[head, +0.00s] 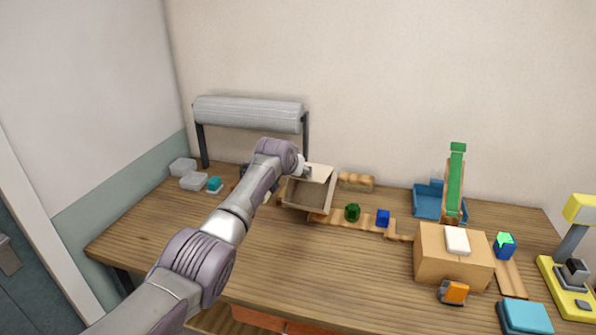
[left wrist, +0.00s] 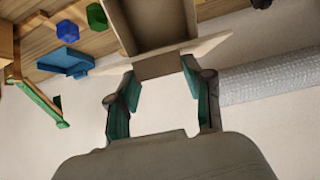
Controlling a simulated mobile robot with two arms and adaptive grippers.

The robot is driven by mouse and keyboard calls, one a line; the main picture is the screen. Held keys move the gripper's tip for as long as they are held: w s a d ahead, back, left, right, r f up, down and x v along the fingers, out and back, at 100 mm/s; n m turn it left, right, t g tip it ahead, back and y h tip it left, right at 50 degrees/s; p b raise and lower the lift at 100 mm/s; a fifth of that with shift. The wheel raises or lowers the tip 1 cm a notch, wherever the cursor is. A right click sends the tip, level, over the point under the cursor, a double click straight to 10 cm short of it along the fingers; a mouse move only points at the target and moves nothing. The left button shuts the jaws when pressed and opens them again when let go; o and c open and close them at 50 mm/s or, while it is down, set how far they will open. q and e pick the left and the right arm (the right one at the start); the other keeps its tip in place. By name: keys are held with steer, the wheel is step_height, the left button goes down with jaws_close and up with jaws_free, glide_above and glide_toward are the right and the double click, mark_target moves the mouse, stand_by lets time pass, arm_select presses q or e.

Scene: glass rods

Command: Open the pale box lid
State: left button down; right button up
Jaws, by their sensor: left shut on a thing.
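The pale box (head: 291,197) stands at the middle back of the table, its inside open to view in the head view. Its pale lid (head: 322,173) is raised at the box's back edge. My left gripper (head: 304,173) is at the lid, partly hidden by my arm. In the left wrist view, the fingers of my left gripper (left wrist: 161,86) are on either side of a tab of the lid (left wrist: 158,67), shut on it. The box interior (left wrist: 158,22) shows just beyond. My right gripper is in neither view.
A roll on a stand (head: 249,114) is behind my left arm. White containers (head: 193,181) are at left. A green gem-like piece (head: 352,212) and blue block (head: 383,217) lie right of the box, near a cardboard box (head: 435,262). The front middle table (head: 320,265) is clear.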

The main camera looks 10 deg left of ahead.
arm_select(q)
steer(key=shift+c, duration=2.2)
jaws_free()
steer(key=shift+s+r, duration=0.1)
steer(key=d+v, duration=0.1)
steer(key=v, duration=1)
steer(key=shift+s+a+r, duration=0.3)
steer(key=shift+a, duration=0.25)
steer(key=shift+f, duration=0.1)
